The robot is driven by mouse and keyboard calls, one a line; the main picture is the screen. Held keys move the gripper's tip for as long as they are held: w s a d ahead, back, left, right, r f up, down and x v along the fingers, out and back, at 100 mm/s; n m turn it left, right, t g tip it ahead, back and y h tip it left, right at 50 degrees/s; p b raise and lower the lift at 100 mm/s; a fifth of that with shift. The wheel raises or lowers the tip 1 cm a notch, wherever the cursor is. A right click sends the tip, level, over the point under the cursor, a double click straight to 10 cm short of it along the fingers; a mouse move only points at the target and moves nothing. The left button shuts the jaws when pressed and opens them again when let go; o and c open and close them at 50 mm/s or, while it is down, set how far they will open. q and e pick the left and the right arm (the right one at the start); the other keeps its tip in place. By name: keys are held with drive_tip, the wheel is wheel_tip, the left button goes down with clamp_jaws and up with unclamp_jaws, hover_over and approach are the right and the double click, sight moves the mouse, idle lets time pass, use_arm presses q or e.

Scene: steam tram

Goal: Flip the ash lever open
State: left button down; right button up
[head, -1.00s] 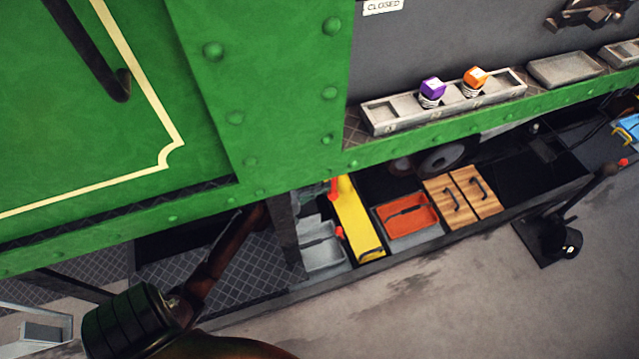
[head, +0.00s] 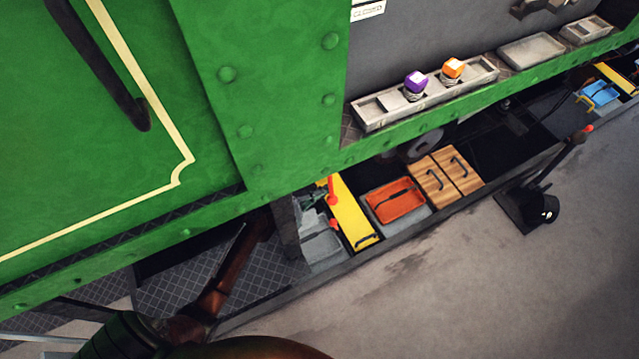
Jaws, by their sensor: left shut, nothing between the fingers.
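A small red lever (head: 332,190) stands beside the yellow panel in the low trough under the green tram side. I take it for the ash lever; its pivot is too small to make out. A red knob (head: 334,224) shows just below it. My left arm comes up from the lower left and passes behind a dark post. My left gripper (head: 313,197) appears as a small grey-green shape just left of the red lever, partly hidden. It is shut and empty. I cannot tell whether it touches the lever. My right gripper is out of view.
The trough holds a grey tray (head: 322,243), a yellow panel (head: 353,215), an orange tray (head: 396,203) and wooden lids (head: 446,177). The dark post (head: 286,232) stands close to my arm. A black floor lever (head: 548,178) stands at right.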

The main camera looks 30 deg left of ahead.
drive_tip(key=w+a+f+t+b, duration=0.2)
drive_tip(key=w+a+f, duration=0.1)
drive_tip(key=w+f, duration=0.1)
use_arm(q)
drive_tip(key=s+a+p, duration=0.2)
drive_tip(key=s+a, duration=0.4)
drive_tip(key=shift+s+a+f+p, duration=0.3)
drive_tip(key=shift+s, duration=0.05)
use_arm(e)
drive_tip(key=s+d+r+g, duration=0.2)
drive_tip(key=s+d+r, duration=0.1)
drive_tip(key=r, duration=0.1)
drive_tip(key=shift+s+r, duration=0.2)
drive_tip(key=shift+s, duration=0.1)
use_arm(q)
drive_tip(key=shift+n, duration=0.8)
drive_tip(key=f, duration=0.3)
drive_tip(key=a+f, duration=0.1)
drive_tip(key=f, duration=0.1)
drive_tip(key=shift+w+a+f+p, duration=0.1)
drive_tip(key=shift+w+p, duration=0.15)
drive_tip(key=shift+p, duration=0.05)
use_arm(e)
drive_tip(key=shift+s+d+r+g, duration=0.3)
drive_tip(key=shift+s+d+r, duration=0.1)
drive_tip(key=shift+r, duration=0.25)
